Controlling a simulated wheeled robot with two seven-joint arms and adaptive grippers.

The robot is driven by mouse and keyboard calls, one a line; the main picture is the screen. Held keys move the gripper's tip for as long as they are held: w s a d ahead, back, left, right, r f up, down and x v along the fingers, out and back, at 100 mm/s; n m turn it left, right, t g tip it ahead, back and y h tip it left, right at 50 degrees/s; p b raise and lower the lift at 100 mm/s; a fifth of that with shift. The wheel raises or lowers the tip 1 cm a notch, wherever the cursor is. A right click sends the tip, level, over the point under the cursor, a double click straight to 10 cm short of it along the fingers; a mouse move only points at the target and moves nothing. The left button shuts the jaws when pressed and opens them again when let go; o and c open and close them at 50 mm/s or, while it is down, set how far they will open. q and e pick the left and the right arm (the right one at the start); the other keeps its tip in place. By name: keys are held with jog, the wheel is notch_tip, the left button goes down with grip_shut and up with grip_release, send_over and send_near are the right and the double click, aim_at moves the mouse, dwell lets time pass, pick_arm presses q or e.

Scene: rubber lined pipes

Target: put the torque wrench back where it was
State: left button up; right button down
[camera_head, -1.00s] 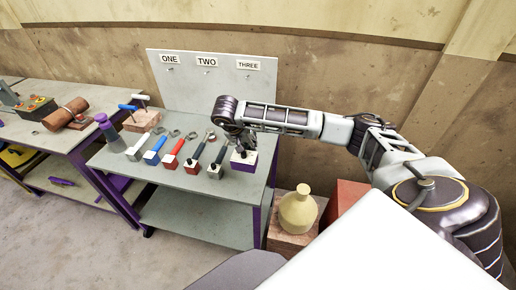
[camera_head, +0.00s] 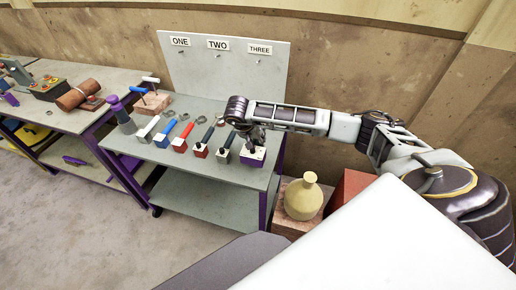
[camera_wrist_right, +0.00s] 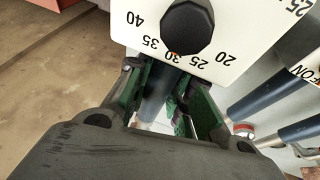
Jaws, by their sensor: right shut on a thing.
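The torque wrench has a white head with a dial scale and a black knob (camera_wrist_right: 187,27). It also shows in the head view as a white-topped, purple-fronted block (camera_head: 253,157) near the right end of the bench. In the right wrist view my right gripper (camera_wrist_right: 165,95) is shut on its dark blue handle, just below the dial head. In the head view my right gripper (camera_head: 254,135) is directly behind the head, hiding most of the handle. I cannot tell whether the wrench touches the bench. My left gripper is not in view.
Several similar wrenches, such as the red-headed one (camera_head: 201,150), lie in a row to the left on the grey bench (camera_head: 215,170). A backboard (camera_head: 225,75) labelled ONE, TWO, THREE stands behind. A yellow flask (camera_head: 303,200) stands on a block at the right.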

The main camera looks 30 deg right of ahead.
notch_tip(320, 180, down, 4)
jog(key=shift+r, duration=0.25)
jog(key=shift+f+p, duration=0.3)
jog(key=shift+f, duration=0.05)
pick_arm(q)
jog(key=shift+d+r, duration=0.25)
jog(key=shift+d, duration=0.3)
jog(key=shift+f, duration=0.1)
pick_arm(e)
jog(key=shift+f, duration=0.15)
jog(key=c, duration=1.3)
grip_release()
jog(key=shift+o, duration=0.2)
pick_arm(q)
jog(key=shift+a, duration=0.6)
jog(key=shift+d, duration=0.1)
pick_arm(e)
jog(key=shift+f, duration=0.1)
